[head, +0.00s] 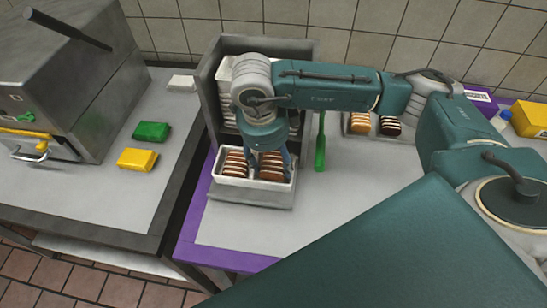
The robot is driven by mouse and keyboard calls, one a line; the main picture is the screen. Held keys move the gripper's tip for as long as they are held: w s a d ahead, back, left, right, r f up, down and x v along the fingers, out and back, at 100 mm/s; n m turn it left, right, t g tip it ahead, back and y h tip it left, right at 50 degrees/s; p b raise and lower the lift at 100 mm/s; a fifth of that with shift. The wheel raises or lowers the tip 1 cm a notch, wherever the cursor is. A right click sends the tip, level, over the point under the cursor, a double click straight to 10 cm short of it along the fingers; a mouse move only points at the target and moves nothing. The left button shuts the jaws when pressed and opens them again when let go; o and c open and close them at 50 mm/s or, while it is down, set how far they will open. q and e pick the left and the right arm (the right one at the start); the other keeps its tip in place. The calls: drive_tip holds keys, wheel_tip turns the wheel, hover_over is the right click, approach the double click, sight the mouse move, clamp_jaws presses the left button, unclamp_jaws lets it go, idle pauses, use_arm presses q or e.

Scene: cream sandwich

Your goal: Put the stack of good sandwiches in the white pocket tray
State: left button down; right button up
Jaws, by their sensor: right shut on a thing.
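The white pocket tray (228,183) stands at the front of a grey holder on the purple-edged table. Brown sandwich slices (236,162) stand in a row in its left pocket. My right gripper (271,172) points down over the right part of the tray, its fingers on both sides of a stack of brown sandwiches (271,166). It is shut on this stack, which is low in or at the right pocket. The gripper partly hides the stack, so I cannot tell whether it touches the pocket floor. My left gripper is not in view.
A grey rack with stacked white trays (224,75) stands behind the arm. A green-handled tool (320,145) is right of the tray. Another tray holds light and dark sandwiches (390,126). Green (151,131) and yellow (137,158) packs lie beside a metal press (75,80). The table front is clear.

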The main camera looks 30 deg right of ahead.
drive_tip(key=o, duration=1.3)
drive_tip(key=shift+c, duration=0.2)
wheel_tip(320, 180, up, 12)
drive_tip(key=a, duration=0.2)
drive_tip(key=shift+s, duration=0.2)
drive_tip(key=shift+f, duration=0.15)
